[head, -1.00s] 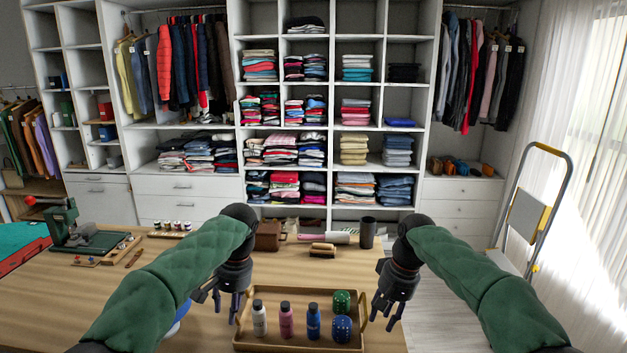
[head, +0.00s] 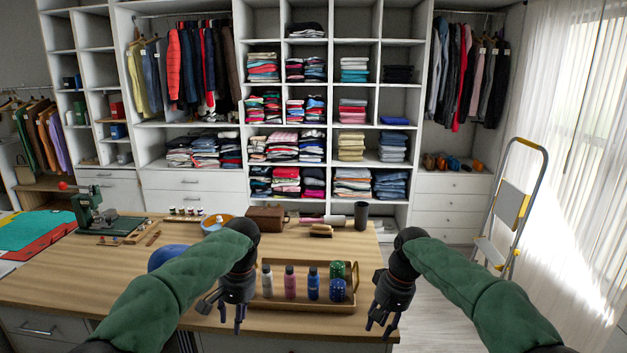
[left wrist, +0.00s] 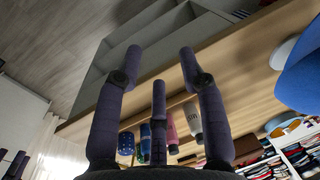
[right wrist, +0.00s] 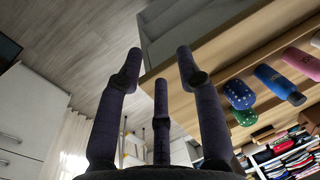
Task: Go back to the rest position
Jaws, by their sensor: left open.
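My left gripper (head: 228,314) hangs empty with its fingers spread, at the table's front edge, left of the wooden tray. It also shows in the left wrist view (left wrist: 160,75), with nothing between the fingers. My right gripper (head: 380,322) hangs empty with spread fingers past the table's front right corner, right of the tray; the right wrist view (right wrist: 158,75) shows it open.
A wooden table (head: 110,275) spans the front. A blue round object (head: 165,257) is partly hidden by my left arm. A stepladder (head: 515,205) stands right; floor there is clear.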

